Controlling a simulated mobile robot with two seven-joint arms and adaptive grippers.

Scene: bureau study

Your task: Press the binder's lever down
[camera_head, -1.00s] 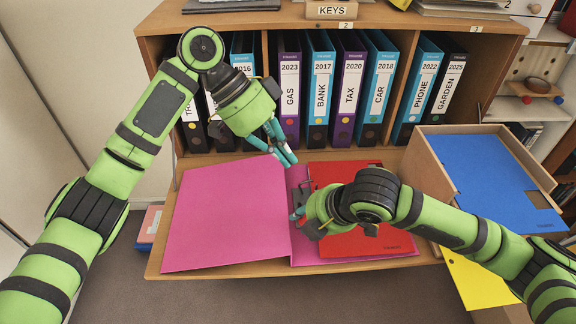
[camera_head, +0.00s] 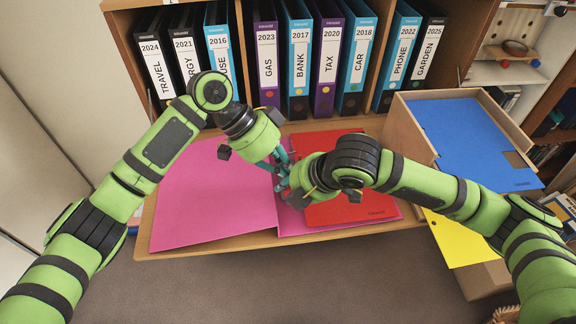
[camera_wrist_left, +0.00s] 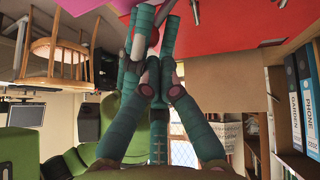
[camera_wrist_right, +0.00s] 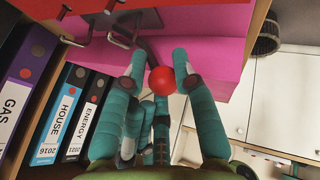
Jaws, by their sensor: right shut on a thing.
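The pink binder (camera_head: 215,190) lies open on the wooden shelf, a red sheet or divider (camera_head: 345,212) on its right half. In the right wrist view, a lever with a red ball knob (camera_wrist_right: 161,80) stands out beside the metal rings (camera_wrist_right: 98,27). My right gripper (camera_head: 285,190) is shut on the lever, its teal fingers on both sides of the knob (camera_wrist_right: 160,62). My left gripper (camera_head: 280,162) is just behind it, very close. Its fingertips (camera_wrist_left: 161,82) are drawn together, with nothing seen between them. In the head view the grippers hide the lever and rings.
Several labelled binders (camera_head: 300,60) stand upright in the cabinet behind. A wooden box with a blue folder (camera_head: 468,140) is at the right, with a yellow folder (camera_head: 460,238) below it. The binder's left cover is bare.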

